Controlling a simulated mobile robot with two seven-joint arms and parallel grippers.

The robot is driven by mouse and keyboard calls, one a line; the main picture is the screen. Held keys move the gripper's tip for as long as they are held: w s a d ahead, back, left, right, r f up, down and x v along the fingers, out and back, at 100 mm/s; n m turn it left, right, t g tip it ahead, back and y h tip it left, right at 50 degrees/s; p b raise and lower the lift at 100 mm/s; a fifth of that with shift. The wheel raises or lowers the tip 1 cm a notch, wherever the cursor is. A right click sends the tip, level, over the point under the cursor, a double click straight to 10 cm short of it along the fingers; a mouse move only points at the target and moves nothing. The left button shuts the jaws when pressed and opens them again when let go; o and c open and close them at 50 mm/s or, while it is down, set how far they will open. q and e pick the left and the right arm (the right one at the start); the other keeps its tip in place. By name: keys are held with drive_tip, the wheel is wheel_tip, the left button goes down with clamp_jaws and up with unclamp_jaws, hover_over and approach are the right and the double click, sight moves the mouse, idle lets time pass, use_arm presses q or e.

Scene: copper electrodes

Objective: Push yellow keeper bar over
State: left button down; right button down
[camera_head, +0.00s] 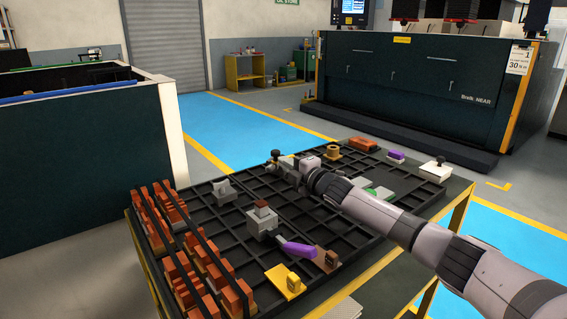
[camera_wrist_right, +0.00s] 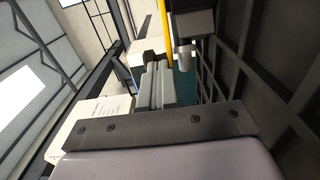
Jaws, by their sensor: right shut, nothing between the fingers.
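A yellow block on a flat yellow base (camera_head: 285,282) lies at the near edge of the dark gridded table (camera_head: 338,224). It is the only small yellow piece of this colour that I can make out on the table; I cannot tell surely that it is the keeper bar. My right gripper (camera_head: 279,162) reaches in from the right to the far part of the table, shut and empty, well away from the yellow piece. My right arm hides part of the table. A thin yellow bar (camera_wrist_right: 165,28) shows in the wrist view; I cannot tell what it belongs to.
Orange copper electrodes (camera_head: 180,270) stand in rows at the left under dark bars. A grey vise (camera_head: 260,226) with a purple handle (camera_head: 297,249) stands mid-table. A brass cylinder (camera_head: 332,152), purple piece (camera_head: 396,155) and white block (camera_head: 436,171) sit toward the back.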

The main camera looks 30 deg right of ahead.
sight(289, 156)
drive_tip(key=shift+w+d, duration=0.45)
drive_tip(key=shift+w, duration=0.05)
drive_tip(key=shift+w+d, duration=0.35)
drive_tip(key=shift+w, duration=0.15)
drive_tip(key=shift+w+d+r+b, duration=0.1)
drive_tip(key=shift+w+d+b, duration=0.2)
drive_tip(key=shift+w+d, duration=0.2)
drive_tip(key=shift+w+d+f+b, duration=0.25)
drive_tip(key=shift+w+d+b, duration=0.1)
drive_tip(key=shift+w+b, duration=0.3)
drive_tip(key=shift+w+d+r+b, duration=0.25)
drive_tip(key=shift+w+d+b, duration=0.05)
drive_tip(key=shift+d+b, duration=0.1)
drive_tip(key=shift+a, duration=0.1)
drive_tip(key=s+p, duration=0.2)
drive_tip(key=p, duration=0.1)
drive_tip(key=shift+r, duration=0.15)
drive_tip(key=shift+s+d+p, duration=0.2)
drive_tip(key=shift+s+p, duration=0.35)
drive_tip(key=shift+s, duration=0.45)
drive_tip(key=shift+f, duration=0.2)
